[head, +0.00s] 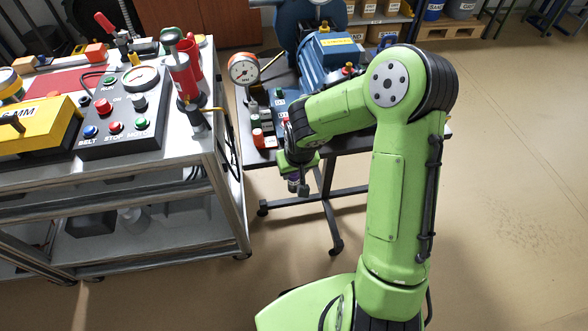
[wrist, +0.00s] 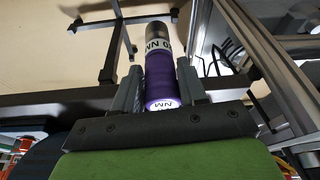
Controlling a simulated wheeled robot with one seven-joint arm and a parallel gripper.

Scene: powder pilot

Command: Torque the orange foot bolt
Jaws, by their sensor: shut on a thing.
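My gripper (wrist: 160,86) is shut on a purple cylindrical tool (wrist: 160,66) with a dark end and a white band; part of the lettering reads "NM". The tool lies between both fingers. In the head view, my gripper (head: 298,172) hangs low beside the front edge of the dark table and the tool is mostly hidden. A blue motor (head: 330,60) sits on that table. An orange-red capped piece (head: 258,138) stands at the table's near left corner, left of my gripper and apart from it. I cannot tell whether it is the foot bolt.
A metal cart (head: 228,190) on the left carries a black button panel (head: 125,125), a yellow box (head: 38,125) and a red cylinder (head: 183,75). A round gauge (head: 243,70) stands left of the motor. The floor on the right is clear.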

